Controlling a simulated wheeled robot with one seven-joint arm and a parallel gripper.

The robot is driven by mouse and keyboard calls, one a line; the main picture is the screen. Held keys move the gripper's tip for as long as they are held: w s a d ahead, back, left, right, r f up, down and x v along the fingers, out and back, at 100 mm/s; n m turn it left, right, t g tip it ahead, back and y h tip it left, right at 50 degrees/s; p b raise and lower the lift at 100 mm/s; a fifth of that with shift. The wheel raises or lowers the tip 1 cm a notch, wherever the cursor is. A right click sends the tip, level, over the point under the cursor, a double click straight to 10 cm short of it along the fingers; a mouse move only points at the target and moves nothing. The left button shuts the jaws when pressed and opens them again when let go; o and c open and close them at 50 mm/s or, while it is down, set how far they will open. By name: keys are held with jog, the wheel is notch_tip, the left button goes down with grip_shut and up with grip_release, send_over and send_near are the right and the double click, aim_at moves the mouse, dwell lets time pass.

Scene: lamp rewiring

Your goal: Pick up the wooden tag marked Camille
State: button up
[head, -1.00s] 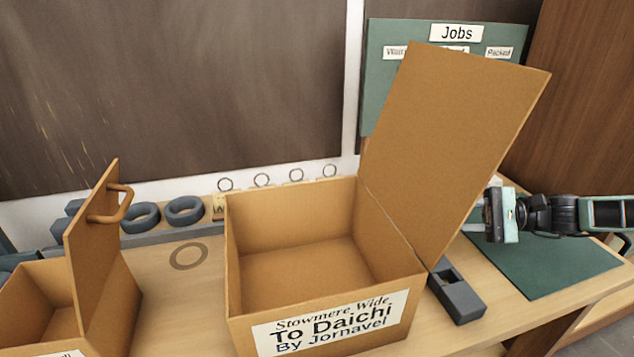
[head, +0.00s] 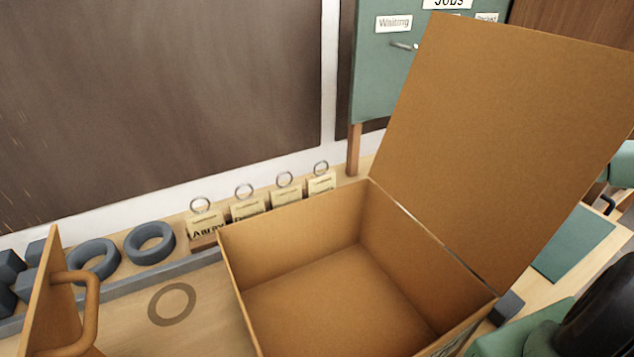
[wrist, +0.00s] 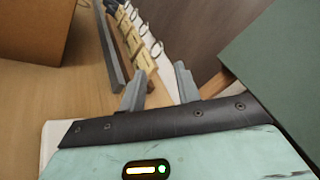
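Several wooden tags with metal rings stand in a row along the back of the bench. In the head view, the leftmost tag (head: 206,224) has dark lettering I cannot read surely. The second tag (head: 247,209), third tag (head: 287,194) and rightmost tag (head: 321,183) are partly hidden behind the open box, their names too small to read. I cannot tell which is Camille's. In the wrist view, my gripper (wrist: 158,84) is open and empty, with the tag row (wrist: 132,40) beyond its fingers, nearer the left one. In the head view its fingers are not visible.
A large open cardboard box (head: 335,300) with its lid raised stands before the tags. Dark rings (head: 150,243) sit beside the tags. A green Jobs board (head: 378,75) stands behind, right of the row.

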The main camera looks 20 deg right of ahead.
jog(key=p, duration=0.1)
send_near(325, 162)
jog(key=a, duration=0.2)
jog(key=shift+w+p+x, duration=0.15)
jog(key=shift+p+x, duration=0.5)
jog(key=shift+x, duration=1.1)
jog(key=shift+w+p+x, duration=0.15)
jog(key=shift+p+x, duration=0.45)
jog(key=shift+x, duration=1.1)
jog(key=shift+d, duration=0.15)
grip_shut()
